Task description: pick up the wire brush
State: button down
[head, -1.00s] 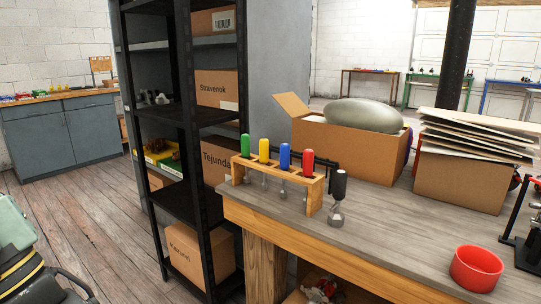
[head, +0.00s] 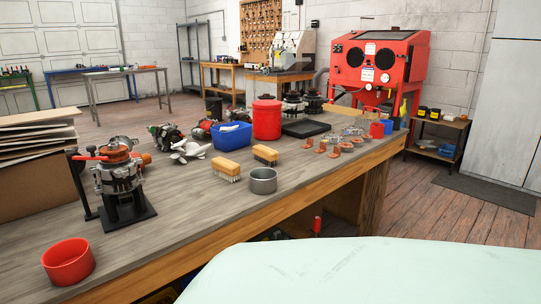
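Two block brushes with tan-yellow backs lie bristles down on the workbench (head: 190,215) in the head view. The nearer brush (head: 226,166) has pale bristles showing below its back. The other brush (head: 265,154) lies a little farther right and back. They look alike, and I cannot tell from here which one has wire bristles. A grey metal cup (head: 263,181) stands just in front of the farther brush. My gripper is not in view.
A red bowl (head: 68,262) and an alternator on a black stand (head: 121,182) are at the left. A white fan part (head: 190,150), a blue bin (head: 231,136) and a red canister (head: 267,119) stand behind the brushes. Small copper-coloured parts (head: 321,147) lie right. The bench front is clear.

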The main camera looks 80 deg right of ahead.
aim_at(263, 153)
jog(key=z, duration=2.25)
